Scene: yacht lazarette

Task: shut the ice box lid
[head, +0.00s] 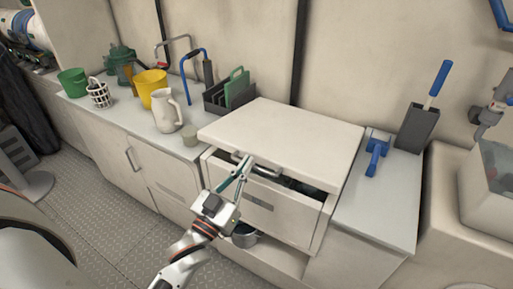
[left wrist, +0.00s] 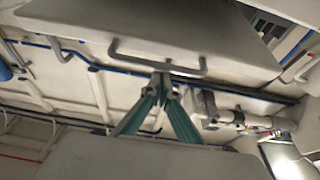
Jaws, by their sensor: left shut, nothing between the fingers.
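The ice box (head: 265,213) is a pale cabinet set in the counter. Its white lid (head: 285,133) is tilted a little open, with a dark gap under its front edge, wider at the right. A bar handle (head: 257,166) is on the lid's front edge; the lid (left wrist: 200,25) and handle (left wrist: 158,60) also show in the left wrist view. My left gripper (head: 246,162) is shut and empty, its fingertips close to the handle. In the left wrist view the left gripper's tips (left wrist: 160,80) meet just by the bar; I cannot tell whether they touch. My right gripper is out of view.
The left counter holds a white pitcher (head: 167,110), a yellow bucket (head: 150,86), a small round tin (head: 189,135) and a dark rack (head: 229,92). Right of the lid are a blue tool (head: 376,152) and a grey holder (head: 417,127).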

